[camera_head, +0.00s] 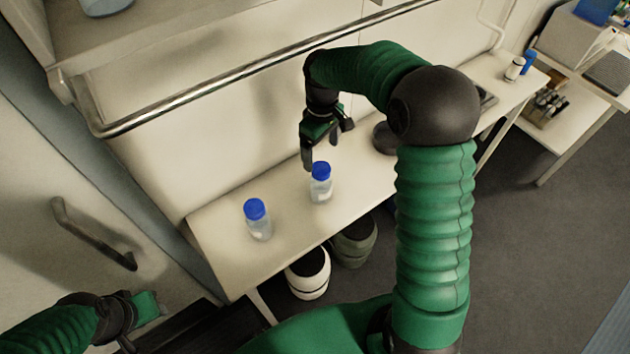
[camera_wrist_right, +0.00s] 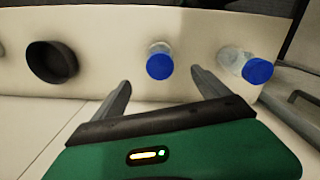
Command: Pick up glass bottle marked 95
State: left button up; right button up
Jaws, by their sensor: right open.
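Two clear glass bottles with blue caps stand on the white bench. The nearer-left bottle (camera_head: 257,220) also shows in the right wrist view (camera_wrist_right: 246,64), at the right. The other bottle (camera_head: 321,183) shows in the right wrist view (camera_wrist_right: 159,62) between and beyond my finger tips. No number can be read on either one. My right gripper (camera_head: 308,160) is open and empty, just behind and left of the second bottle's cap in the head view, apart from it as far as I can tell. My left gripper (camera_head: 150,308) is low at the left, away from the bottles; its jaws are unclear.
The white bench (camera_head: 215,235) has a metal rail (camera_head: 200,88) above it. A dark round dish (camera_head: 385,138) stands further along the bench. A white bin (camera_head: 308,273) and a dark bin (camera_head: 354,242) stand below the front edge. Free bench surface lies around the bottles.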

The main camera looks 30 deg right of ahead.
aim_at(321, 167)
jog(key=f, duration=0.4)
jog(key=f+p, duration=0.1)
jog(key=f, duration=0.1)
jog(key=shift+s+a+f, duration=0.15)
jog(key=shift+a+f, duration=0.1)
jog(key=shift+a, duration=0.15)
jog(key=f, duration=0.1)
jog(key=d+f, duration=0.1)
jog(key=shift+w+f, duration=0.2)
jog(key=shift+f, duration=0.1)
jog(key=f+p, duration=0.1)
jog(key=f, duration=0.1)
jog(key=f+p, duration=0.2)
jog(key=f, duration=0.1)
jog(key=shift+s+d, duration=0.2)
jog(key=shift+w+a+f, duration=0.1)
jog(key=shift+a+f, duration=0.05)
jog(key=shift+a, duration=0.3)
jog(key=shift+c, duration=2.7)
jog(key=shift+d, duration=0.3)
jog(key=c, duration=1)
grip_shut()
pick_arm(q)
jog(key=r, duration=0.4)
jog(key=shift+a, duration=0.2)
pick_arm(e)
jog(key=shift+a, duration=0.15)
